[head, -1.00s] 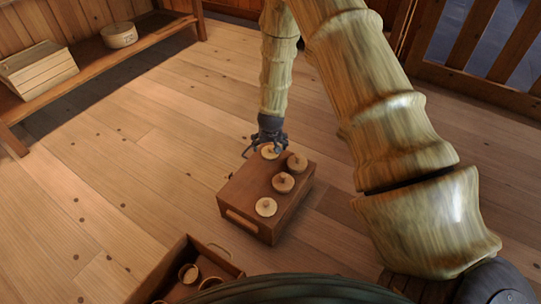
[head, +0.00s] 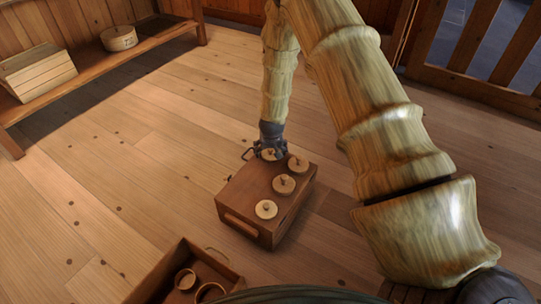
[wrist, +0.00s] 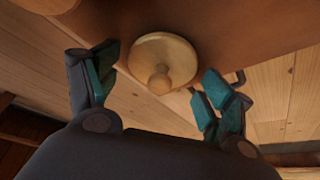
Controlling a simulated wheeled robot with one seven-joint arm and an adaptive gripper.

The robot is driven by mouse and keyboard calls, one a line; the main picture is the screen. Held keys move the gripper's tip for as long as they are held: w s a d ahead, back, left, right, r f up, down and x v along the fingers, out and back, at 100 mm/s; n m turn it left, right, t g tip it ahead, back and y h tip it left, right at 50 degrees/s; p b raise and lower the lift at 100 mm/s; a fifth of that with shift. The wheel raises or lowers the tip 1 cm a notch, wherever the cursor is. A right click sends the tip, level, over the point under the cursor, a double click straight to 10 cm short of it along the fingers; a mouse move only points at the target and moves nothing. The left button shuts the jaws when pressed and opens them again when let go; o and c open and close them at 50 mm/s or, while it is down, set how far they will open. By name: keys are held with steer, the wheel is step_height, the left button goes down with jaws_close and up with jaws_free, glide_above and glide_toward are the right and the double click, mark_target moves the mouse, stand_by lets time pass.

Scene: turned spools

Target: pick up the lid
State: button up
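A pale round wooden lid with a small knob (wrist: 172,55) lies on the brown wooden box (head: 243,190), near its far edge. In the head view this lid (head: 270,157) is partly covered by my gripper (head: 266,150). In the wrist view my gripper (wrist: 159,66) is open, with one teal-padded finger on each side of the lid and its knob between them. The fingers look clear of the lid. Other knobbed lids stand on the same box: one at the right (head: 298,164), one in the middle (head: 284,184) and one at the near side (head: 266,209).
An open wooden crate (head: 218,262) with round rings inside stands at the near left of the box. A low bench (head: 100,72) by the left wall holds a slatted box (head: 38,72) and a round container (head: 119,38).

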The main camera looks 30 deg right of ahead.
steer(key=c, duration=0.5)
steer(key=shift+o, duration=0.2)
steer(key=shift+r, duration=0.1)
